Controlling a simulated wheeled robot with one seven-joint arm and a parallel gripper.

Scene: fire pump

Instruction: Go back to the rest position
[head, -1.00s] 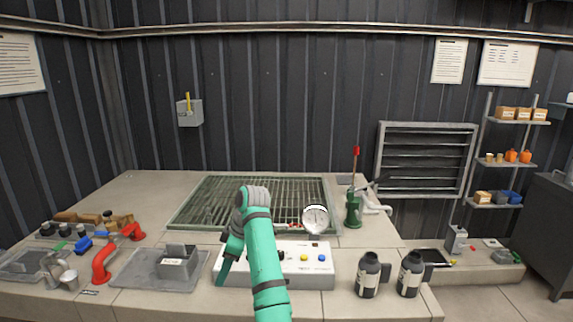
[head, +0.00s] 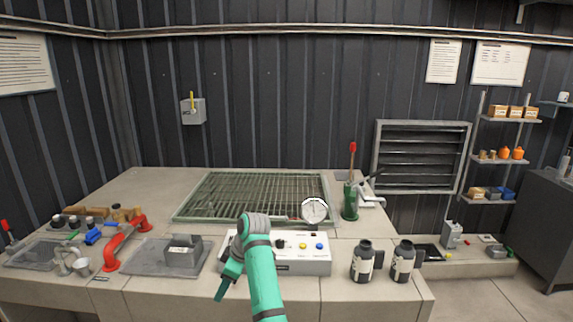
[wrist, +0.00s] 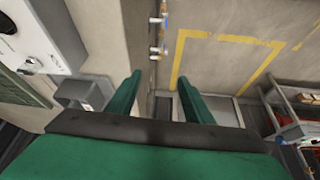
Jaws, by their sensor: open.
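My gripper shows in the wrist view (wrist: 160,100) with its two green fingers apart and nothing between them. It hangs in front of the counter's front edge, over the floor side. In the head view my green arm reaches up from the bottom and bends down to the left, beside the white control box (head: 285,262). The fingertips are too small to tell apart there. The control box has a round gauge (head: 314,210) and coloured buttons, and its left part is hidden behind my arm.
A grey tray with a grey block (head: 183,251), red pipes (head: 122,238) and small parts lie on the left. Two dark bottles (head: 362,261) stand at the right front. A green hand pump (head: 350,200) and metal grate (head: 250,196) are behind. Yellow floor lines (wrist: 228,38) border clear floor.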

